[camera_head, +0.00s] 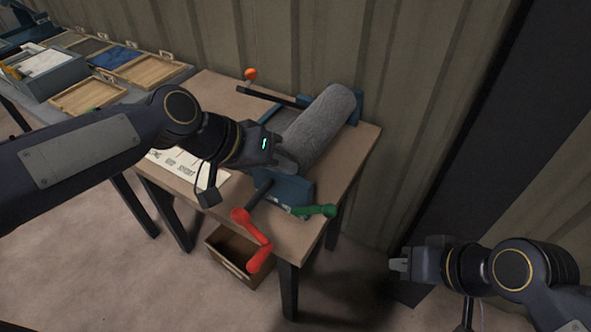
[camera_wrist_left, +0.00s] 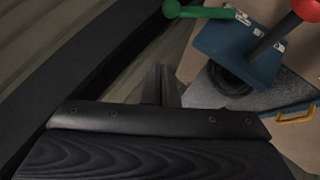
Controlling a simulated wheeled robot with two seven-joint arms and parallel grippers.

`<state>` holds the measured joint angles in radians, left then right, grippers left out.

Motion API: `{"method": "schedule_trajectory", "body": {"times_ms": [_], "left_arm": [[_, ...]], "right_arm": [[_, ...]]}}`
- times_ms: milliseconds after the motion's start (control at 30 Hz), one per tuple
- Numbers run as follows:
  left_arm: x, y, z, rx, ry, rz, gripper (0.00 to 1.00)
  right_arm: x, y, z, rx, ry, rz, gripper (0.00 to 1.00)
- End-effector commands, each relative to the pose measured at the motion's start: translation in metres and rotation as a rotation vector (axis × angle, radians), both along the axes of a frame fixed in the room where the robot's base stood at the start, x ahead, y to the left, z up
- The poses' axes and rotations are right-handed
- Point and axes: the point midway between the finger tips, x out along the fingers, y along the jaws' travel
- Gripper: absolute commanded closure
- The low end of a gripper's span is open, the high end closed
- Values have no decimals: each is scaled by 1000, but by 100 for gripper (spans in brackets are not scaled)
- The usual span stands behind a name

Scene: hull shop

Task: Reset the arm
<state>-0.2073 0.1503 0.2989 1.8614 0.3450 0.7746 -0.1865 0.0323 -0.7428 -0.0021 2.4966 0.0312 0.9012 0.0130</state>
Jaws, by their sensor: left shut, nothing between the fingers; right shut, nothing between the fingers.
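My left gripper (camera_head: 288,167) is shut and empty, above the table beside the near end of a grey roller (camera_head: 325,125). In the left wrist view its fingers (camera_wrist_left: 161,86) are together, with the roller (camera_wrist_left: 205,92) to their right. The roller lies in a blue-ended device with a red crank (camera_head: 252,240) and a green handle (camera_head: 314,211). The green handle (camera_wrist_left: 195,11) and blue end plate (camera_wrist_left: 240,48) also show in the left wrist view. My right gripper (camera_head: 399,264) is shut and empty at the lower right, away from the table.
The table (camera_head: 345,180) stands against a ribbed wall. A white printed sheet (camera_head: 180,165) lies partly under my left arm. Wooden trays (camera_head: 150,70) and a blue-grey box (camera_head: 50,75) stand at the back left. An open drawer box (camera_head: 235,262) is below the table.

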Motion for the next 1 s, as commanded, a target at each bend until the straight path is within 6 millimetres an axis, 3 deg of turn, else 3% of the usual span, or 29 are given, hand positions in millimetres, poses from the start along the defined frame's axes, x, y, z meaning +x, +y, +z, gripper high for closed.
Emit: {"method": "schedule_trajectory", "body": {"times_ms": [533,633,767,900,1000], "left_arm": [[0,2,2,0,-2,2,100],[-3,13,2,12,-3,21,100],[-19,60,0,67,-14,113,100],[-58,132,-14,146,-8,281,100],[-92,173,-30,187,8,400,100]], "right_arm": [[0,0,0,0,0,0,100],[0,0,1,0,0,0,100],[0,0,5,0,0,0,100],[0,0,10,0,0,0,100],[0,0,14,0,0,0,100]]}}
